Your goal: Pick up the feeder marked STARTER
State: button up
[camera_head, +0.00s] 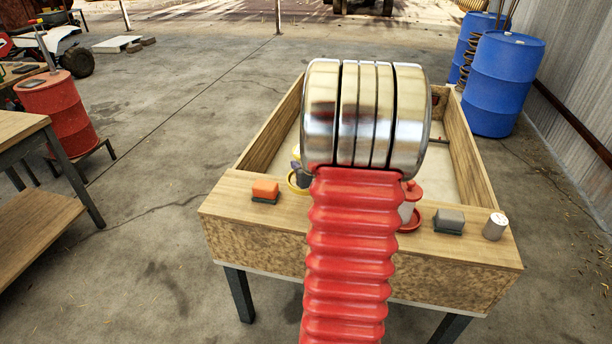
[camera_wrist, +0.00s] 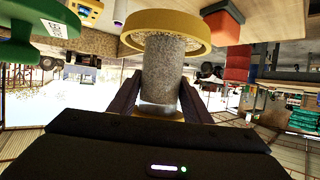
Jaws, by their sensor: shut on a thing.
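A feeder with a yellow dish (camera_wrist: 165,29) and a grainy grey see-through body stands between the jaws of my gripper (camera_wrist: 158,102) in the wrist view. The jaws are shut on its body; no marking on it can be read. In the head view its yellow edge (camera_head: 297,184) shows just left of my arm, at the pen's near rim. A green feeder (camera_wrist: 28,40) with a small white label, too small to read, is at the wrist view's left. A red-and-white feeder (camera_head: 411,208) stands right of my arm, partly hidden. My arm hides most of the gripper in the head view.
On the wooden pen's near ledge (camera_head: 235,207) sit an orange block (camera_head: 265,190), a grey block (camera_head: 449,220) and a light cylinder (camera_head: 495,226). A wooden table (camera_head: 35,205) stands left. Blue drums (camera_head: 503,82) stand at the back right. The concrete floor between is open.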

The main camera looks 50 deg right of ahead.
jog(key=shift+r, duration=0.7)
